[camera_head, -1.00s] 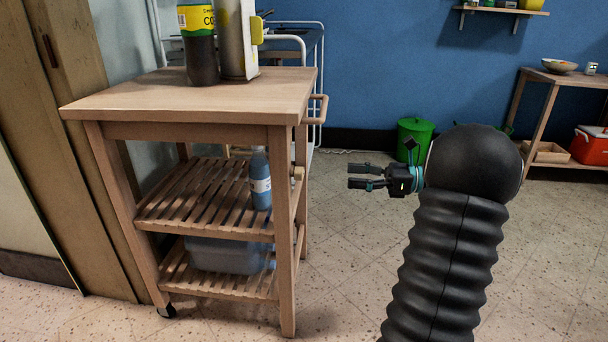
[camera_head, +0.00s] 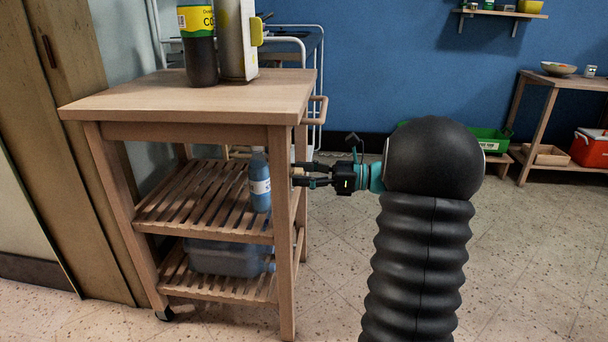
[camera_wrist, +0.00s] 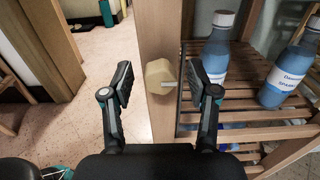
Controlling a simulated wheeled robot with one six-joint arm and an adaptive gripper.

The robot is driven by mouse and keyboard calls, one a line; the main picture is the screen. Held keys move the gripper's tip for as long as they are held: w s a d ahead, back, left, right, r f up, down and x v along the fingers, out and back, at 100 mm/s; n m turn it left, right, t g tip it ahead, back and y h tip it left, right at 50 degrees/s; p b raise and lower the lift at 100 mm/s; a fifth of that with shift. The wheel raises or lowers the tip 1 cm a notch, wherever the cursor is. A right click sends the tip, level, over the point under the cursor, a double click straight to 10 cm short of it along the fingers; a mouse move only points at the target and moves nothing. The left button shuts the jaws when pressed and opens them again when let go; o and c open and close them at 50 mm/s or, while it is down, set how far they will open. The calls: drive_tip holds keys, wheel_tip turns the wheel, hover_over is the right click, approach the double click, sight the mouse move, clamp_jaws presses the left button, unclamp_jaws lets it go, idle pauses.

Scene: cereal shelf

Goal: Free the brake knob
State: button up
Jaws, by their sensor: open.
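The brake knob (camera_wrist: 158,72) is a round pale wooden knob on the side of a leg of the wooden trolley (camera_head: 190,92). A small light bar (camera_wrist: 176,84) sticks out from it to the right in the wrist view. In the head view the knob (camera_head: 298,171) shows small on the trolley's right side. My gripper (camera_wrist: 160,84) is open, with one finger on each side of the knob in the wrist view. In the head view my gripper (camera_head: 300,175) reaches the trolley's right side from the right. I cannot tell whether the fingers touch the knob.
A blue bottle (camera_head: 260,186) stands on the middle slatted shelf; the wrist view shows a second bottle (camera_wrist: 290,74). A dark bottle (camera_head: 200,55) and a metal box (camera_head: 237,40) stand on top. A plastic bin (camera_head: 220,258) sits below. The floor to the right is free.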

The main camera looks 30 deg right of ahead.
clamp_jaws()
drive_tip(key=shift+n, duration=0.3)
drive_tip(key=shift+s+a+f+n+b, duration=0.1)
drive_tip(key=shift+n+b, duration=1.25)
drive_tip(key=shift+n, duration=2.95)
drive_tip(key=shift+s+f+n+b, duration=0.1)
drive_tip(key=shift+n+b, duration=1.2)
drive_tip(key=shift+n, duration=3)
